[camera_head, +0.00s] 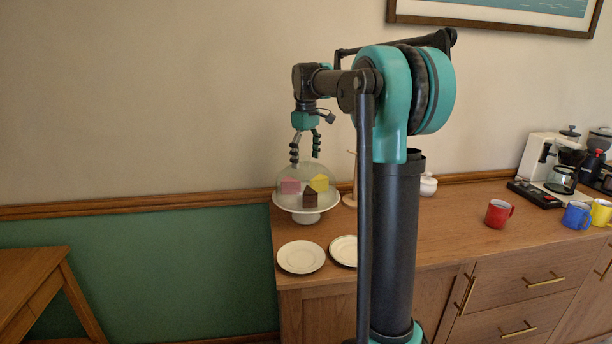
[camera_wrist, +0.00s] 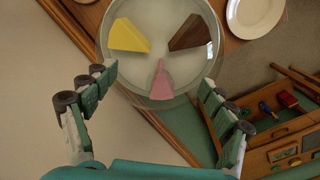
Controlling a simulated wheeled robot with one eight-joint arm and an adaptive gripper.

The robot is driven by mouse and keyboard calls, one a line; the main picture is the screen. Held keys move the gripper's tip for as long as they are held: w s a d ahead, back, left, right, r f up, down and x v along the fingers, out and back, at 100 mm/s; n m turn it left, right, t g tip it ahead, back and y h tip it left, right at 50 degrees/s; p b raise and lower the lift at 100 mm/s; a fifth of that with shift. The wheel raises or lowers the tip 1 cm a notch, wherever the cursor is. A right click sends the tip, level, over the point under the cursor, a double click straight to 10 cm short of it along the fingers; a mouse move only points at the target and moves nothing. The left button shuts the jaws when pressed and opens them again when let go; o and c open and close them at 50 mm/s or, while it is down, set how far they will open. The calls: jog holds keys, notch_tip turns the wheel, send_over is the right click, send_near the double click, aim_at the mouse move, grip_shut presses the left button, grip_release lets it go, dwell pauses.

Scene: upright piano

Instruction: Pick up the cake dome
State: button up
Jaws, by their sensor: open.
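The cake dome (camera_head: 290,173) is clear and sits on a white cake stand (camera_head: 306,215) at the left end of the wooden sideboard. Pink, yellow and dark brown cake slices show through it. In the wrist view the dome (camera_wrist: 160,28) is a clear round shape at the top, with the slices under it. My gripper (camera_head: 305,161) is open and points down just above the dome's top. In the wrist view my gripper (camera_wrist: 157,78) has its fingers spread to either side of the dome's lower part. Whether a finger touches the dome, I cannot tell.
Two white plates (camera_head: 301,257) lie in front of the stand. A wooden upright post (camera_head: 351,180) stands close to its right, partly behind my arm. A red mug (camera_head: 499,213) and a coffee machine (camera_head: 545,157) are farther right. The wall is close behind.

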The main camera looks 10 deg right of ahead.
grip_shut()
dwell(0.3)
jog(key=shift+s, duration=0.1)
